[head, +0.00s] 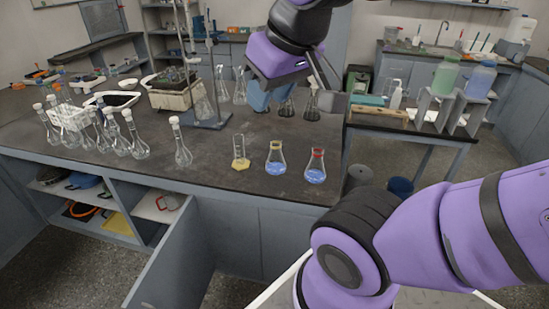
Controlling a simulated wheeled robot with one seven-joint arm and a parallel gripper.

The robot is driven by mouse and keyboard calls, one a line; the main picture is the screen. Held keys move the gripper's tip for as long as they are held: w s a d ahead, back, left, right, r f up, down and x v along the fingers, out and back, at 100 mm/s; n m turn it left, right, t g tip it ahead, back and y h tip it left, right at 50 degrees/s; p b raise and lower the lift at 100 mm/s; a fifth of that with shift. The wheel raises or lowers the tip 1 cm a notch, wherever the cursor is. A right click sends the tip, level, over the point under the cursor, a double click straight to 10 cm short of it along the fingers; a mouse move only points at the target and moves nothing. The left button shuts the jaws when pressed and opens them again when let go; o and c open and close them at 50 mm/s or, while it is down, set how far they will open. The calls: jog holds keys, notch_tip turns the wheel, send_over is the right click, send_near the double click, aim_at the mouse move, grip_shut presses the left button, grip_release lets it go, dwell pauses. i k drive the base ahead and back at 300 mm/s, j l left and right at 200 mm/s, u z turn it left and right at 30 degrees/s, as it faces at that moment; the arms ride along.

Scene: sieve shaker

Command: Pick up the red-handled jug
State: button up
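A clear jug with a red handle (171,202) appears to lie in the right compartment of the low open cupboard, under the bench's left part. It is small in the picture, and its exact pose is hard to tell. My gripper (283,78) is high above the back of the bench, up and to the right of the jug and well apart from it. Its purple housing hides most of the fingers, so I cannot tell whether it is open or shut. I see nothing clearly held in it.
An open cupboard door (170,262) juts out right of the jug. An orange ring (84,211) and yellow item (118,223) lie in the left compartment.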

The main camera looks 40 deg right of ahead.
aim_at(170, 198)
jog(key=j, duration=0.55)
jog(key=i+j+z, duration=0.15)
jog(key=j+z, duration=0.2)
jog(key=j, duration=1.25)
jog(key=j+z, duration=0.3)
jog(key=j, duration=1.3)
jog(key=i+j+z, duration=0.1)
jog(key=j, duration=0.25)
jog(key=i+j+z, duration=0.1)
jog(key=i+j, duration=0.2)
jog(key=i+j+z, duration=0.15)
jog(key=j, duration=0.3)
jog(key=i+j+z, duration=0.1)
jog(key=j, duration=0.25)
jog(key=i+j+z, duration=0.1)
jog(key=j, duration=0.3)
jog(key=i+j+z, duration=0.1)
jog(key=i+j, duration=0.15)
jog(key=j, duration=0.2)
jog(key=i+j, duration=0.35)
jog(key=j, duration=0.15)
jog(key=i+j+z, duration=0.15)
jog(key=i+j, duration=0.25)
jog(key=i+l, duration=0.65)
